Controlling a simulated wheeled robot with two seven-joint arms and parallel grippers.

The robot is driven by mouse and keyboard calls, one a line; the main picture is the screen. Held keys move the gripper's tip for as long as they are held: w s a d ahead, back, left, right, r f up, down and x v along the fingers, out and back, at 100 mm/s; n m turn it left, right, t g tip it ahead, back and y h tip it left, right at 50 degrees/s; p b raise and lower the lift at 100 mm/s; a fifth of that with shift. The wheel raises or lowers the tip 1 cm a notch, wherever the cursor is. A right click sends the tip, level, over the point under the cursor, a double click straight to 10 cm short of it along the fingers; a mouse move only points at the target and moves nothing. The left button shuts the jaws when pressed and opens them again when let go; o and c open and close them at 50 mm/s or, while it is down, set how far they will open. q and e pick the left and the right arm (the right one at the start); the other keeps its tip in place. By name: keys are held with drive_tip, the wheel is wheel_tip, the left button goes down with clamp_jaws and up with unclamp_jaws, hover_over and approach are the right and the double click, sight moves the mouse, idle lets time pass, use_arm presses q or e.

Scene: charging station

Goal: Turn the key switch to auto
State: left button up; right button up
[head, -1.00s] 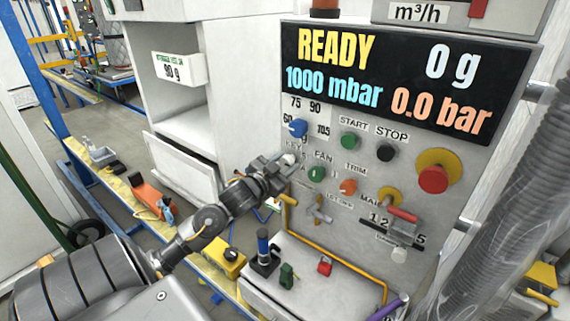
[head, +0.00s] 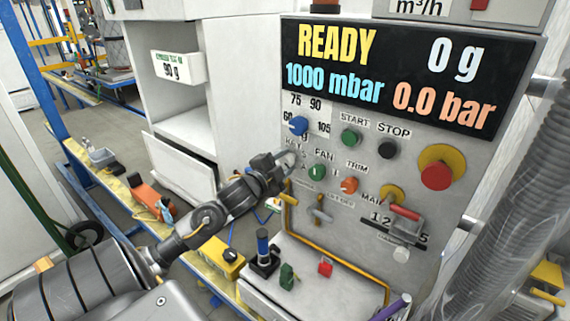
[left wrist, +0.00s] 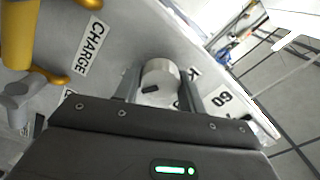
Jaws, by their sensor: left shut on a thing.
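The key switch is a pale round metal cylinder with a dark slot on its face. In the left wrist view the key switch (left wrist: 160,78) sits between the two fingers of my left gripper (left wrist: 160,97). In the head view my left gripper (head: 290,161) is at the control panel (head: 340,215), just below the blue knob (head: 298,125) and left of the green FAN knob (head: 316,172). It is shut on the switch and hides most of it there. The label by the switch is partly covered, so its position cannot be read.
The green START (head: 350,138) and black STOP (head: 387,150) buttons and a red emergency button (head: 436,175) are to the right. A yellow handle (head: 287,205) is close below my gripper. A shelf (head: 300,270) with small items juts out under the panel.

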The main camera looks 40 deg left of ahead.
idle(0.4)
use_arm(q)
drive_tip(key=o, duration=1)
drive_tip(key=shift+c, duration=0.2)
drive_tip(key=shift+s+d+f, duration=0.1)
drive_tip(key=shift+s+f, duration=0.05)
drive_tip(key=shift+s, duration=0.3)
drive_tip(key=s+d+b, duration=0.1)
drive_tip(key=s+b, duration=0.1)
drive_tip(key=s, duration=0.7)
drive_tip(key=shift+s, duration=0.4)
